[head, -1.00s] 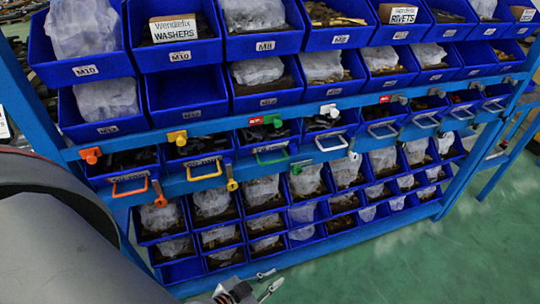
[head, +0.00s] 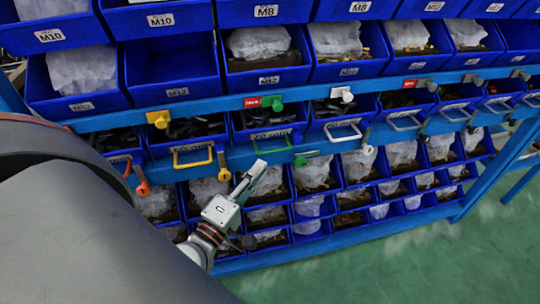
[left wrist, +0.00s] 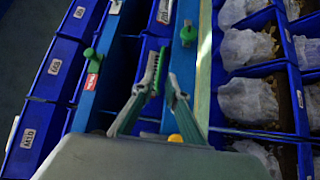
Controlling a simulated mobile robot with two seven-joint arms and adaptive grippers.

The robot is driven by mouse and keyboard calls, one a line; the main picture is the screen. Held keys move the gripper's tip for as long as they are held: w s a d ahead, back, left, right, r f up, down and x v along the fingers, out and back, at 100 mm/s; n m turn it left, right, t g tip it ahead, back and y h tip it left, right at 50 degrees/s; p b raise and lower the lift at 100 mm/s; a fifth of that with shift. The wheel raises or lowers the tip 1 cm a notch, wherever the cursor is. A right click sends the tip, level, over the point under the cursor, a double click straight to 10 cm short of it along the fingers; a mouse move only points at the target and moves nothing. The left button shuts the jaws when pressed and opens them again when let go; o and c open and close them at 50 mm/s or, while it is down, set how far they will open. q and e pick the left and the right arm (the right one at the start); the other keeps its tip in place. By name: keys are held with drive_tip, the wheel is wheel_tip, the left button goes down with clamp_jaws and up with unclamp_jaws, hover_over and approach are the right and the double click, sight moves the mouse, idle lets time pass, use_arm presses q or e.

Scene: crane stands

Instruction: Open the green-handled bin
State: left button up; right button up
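The green-handled bin (head: 268,118) is in the middle row of the blue rack in the head view. Its green handle (head: 272,149) lies along its front, with a green latch (head: 272,102) above and another green latch (head: 300,160) below right. My left gripper (head: 250,175) points up at the handle from just below it. In the left wrist view its fingers (left wrist: 163,80) are apart, with the green handle (left wrist: 161,62) near their tips. I cannot tell whether they touch it. A green latch (left wrist: 188,34) is just beyond the right finger. My right gripper is out of view.
A yellow-handled bin (head: 190,135) and an orange latch (head: 143,187) are to the left. A white-handled bin (head: 340,112) is to the right. Open blue bins with bagged parts fill the rows above and below. Green floor (head: 400,265) is clear in front.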

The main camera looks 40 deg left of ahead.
sight(272, 152)
use_arm(q)
drive_tip(key=w, duration=0.4)
drive_tip(key=shift+a+r+p, duration=0.15)
drive_tip(key=shift+r+p, duration=0.15)
drive_tip(key=shift+r, duration=0.1)
drive_tip(key=shift+w, duration=0.8)
clamp_jaws()
drive_tip(key=s+d+p, duration=0.3)
drive_tip(key=s+d, duration=0.9)
drive_tip(key=d, duration=0.2)
drive_tip(key=shift+s+d, duration=0.2)
drive_tip(key=shift+d, duration=0.05)
